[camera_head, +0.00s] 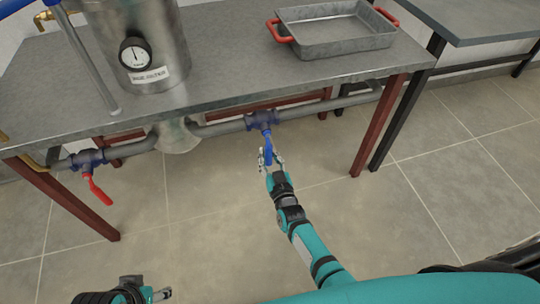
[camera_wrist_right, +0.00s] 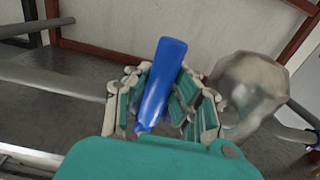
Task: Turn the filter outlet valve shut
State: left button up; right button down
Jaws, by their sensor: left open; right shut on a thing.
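A valve with a blue lever handle (camera_head: 267,150) sits on the grey pipe under the table, right of the steel filter bowl (camera_head: 178,136). The handle hangs down from the valve body. My right gripper (camera_head: 273,160) is shut on this blue handle; the right wrist view shows the handle (camera_wrist_right: 163,78) between its fingers. A second valve with a red lever handle (camera_head: 97,189) is on the pipe at the left, its handle slanting down. My left gripper (camera_head: 160,294) is open and empty at the bottom edge, partly cut off. Which valve is the filter outlet is not labelled in view.
A metal table (camera_head: 230,90) with dark red legs stands above the pipe. On it are a steel vessel with a gauge (camera_head: 135,54) and a grey tray with red handles (camera_head: 340,46). A second table (camera_head: 480,22) is at right. The tiled floor in front is clear.

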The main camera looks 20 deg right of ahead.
jog(key=shift+s+a+f, duration=0.1)
jog(key=shift+a+f, duration=0.05)
jog(key=c, duration=1.1)
grip_release()
jog(key=s, duration=1.2)
jog(key=shift+d, duration=0.25)
